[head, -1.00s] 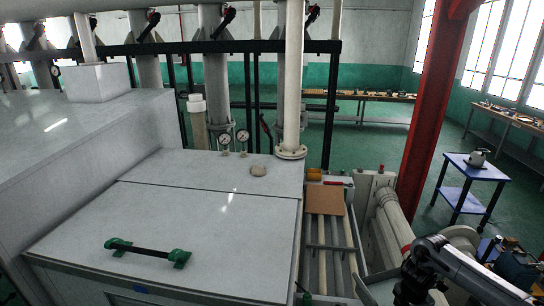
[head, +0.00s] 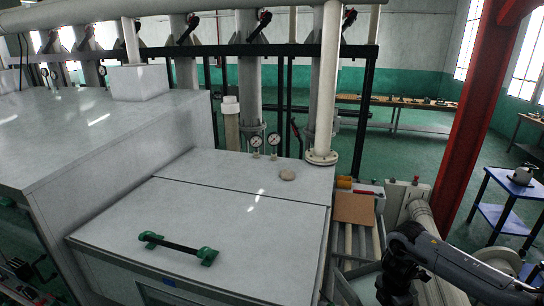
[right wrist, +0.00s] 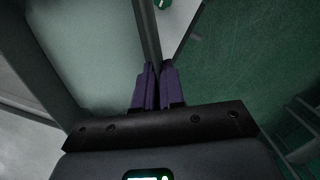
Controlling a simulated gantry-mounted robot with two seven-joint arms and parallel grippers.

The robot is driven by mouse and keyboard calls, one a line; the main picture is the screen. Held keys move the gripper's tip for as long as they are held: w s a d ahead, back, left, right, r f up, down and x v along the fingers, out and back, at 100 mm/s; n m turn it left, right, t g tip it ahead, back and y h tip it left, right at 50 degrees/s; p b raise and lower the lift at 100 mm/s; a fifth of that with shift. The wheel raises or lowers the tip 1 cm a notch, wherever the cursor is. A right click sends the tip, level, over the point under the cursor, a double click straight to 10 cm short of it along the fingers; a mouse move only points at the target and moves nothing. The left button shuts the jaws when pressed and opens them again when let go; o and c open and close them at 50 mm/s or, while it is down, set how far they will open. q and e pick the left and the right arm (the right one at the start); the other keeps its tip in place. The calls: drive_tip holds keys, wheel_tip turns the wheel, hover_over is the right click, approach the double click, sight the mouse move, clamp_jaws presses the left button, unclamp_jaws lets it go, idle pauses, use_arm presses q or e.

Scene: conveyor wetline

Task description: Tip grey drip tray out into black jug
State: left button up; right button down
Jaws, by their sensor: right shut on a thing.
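The grey drip tray (right wrist: 95,60) fills the left of the right wrist view, with its pale inside and a raised rim showing. My right gripper (right wrist: 158,75) is shut on the tray's rim, with its purple fingers on either side of the wall. In the head view my right arm comes in from the lower right. Its dark wrist is at the bottom edge, beside the conveyor, and the fingers are hidden. I cannot make out the black jug in either view. My left gripper is not in view.
A large grey machine cover (head: 200,235) with a green-ended handle (head: 178,248) fills the middle. A brown board (head: 354,208) lies on the rollers (head: 355,242). A red column (head: 478,120) stands at right, near a blue trolley (head: 505,205) holding a grey kettle-like pot (head: 522,175).

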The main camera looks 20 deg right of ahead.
sight(353, 291)
drive_tip(key=w+a+r, duration=0.1)
drive_tip(key=a, duration=0.2)
drive_tip(key=w+a+r, duration=0.1)
drive_tip(key=a+r, duration=0.1)
drive_tip(key=a, duration=0.2)
drive_tip(key=w+a+r, duration=0.1)
drive_tip(key=w+a, duration=0.1)
drive_tip(key=a, duration=0.1)
drive_tip(key=shift+a+r+p, duration=0.2)
drive_tip(key=shift+a+p, duration=0.15)
drive_tip(key=s+a+r+m, duration=0.25)
drive_tip(key=a+m, duration=0.35)
drive_tip(key=a, duration=0.6)
drive_tip(key=s+a+f+m, duration=0.1)
drive_tip(key=s+m, duration=0.1)
drive_tip(key=m, duration=0.4)
drive_tip(key=s+a+f+m+g+y, duration=0.1)
drive_tip(key=s+a+m, duration=0.1)
drive_tip(key=m, duration=0.4)
drive_tip(key=shift+s+p, duration=0.4)
drive_tip(key=shift+s, duration=0.2)
drive_tip(key=shift+f, duration=0.1)
